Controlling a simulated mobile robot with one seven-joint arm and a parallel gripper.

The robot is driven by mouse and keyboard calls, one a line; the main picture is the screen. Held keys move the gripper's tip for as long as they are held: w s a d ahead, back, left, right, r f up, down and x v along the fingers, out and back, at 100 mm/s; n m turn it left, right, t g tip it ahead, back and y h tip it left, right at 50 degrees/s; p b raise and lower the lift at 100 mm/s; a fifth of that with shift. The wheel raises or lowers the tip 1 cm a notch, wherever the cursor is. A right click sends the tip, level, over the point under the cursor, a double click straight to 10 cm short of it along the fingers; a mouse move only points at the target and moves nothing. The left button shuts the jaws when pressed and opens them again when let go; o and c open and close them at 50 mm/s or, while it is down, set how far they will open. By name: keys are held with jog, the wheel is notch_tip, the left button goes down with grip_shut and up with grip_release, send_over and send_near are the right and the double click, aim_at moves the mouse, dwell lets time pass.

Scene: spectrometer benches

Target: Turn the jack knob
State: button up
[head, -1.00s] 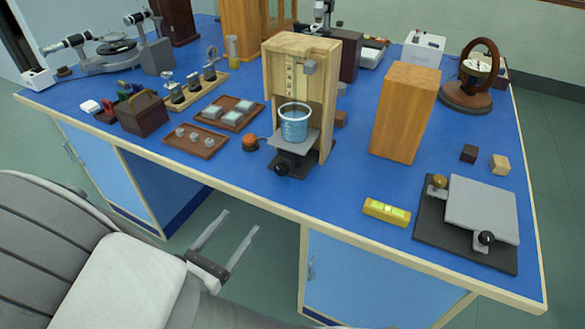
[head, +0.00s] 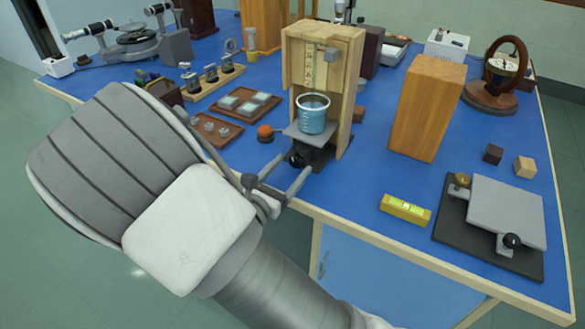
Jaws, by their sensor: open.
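A small lab jack (head: 316,153) stands at the bench's front edge, inside a wooden stand. Its black knob (head: 297,157) faces me. A blue beaker of liquid (head: 312,115) rests on the jack's grey top plate (head: 305,135). My gripper (head: 296,165) is open, its two fingers reaching toward the knob from the front left. The fingertips lie close to either side of the knob in the picture; I cannot tell whether they touch it.
The wooden stand (head: 345,100) surrounds the first jack. An orange-red button-like object (head: 265,132) is just left of it. A yellow level (head: 405,209) lies to the right, before a tall wooden block (head: 425,110). A brown tray (head: 213,130) sits left, partly behind my arm.

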jog(key=shift+w+d, duration=0.4)
jog(key=shift+w, duration=0.15)
grip_shut()
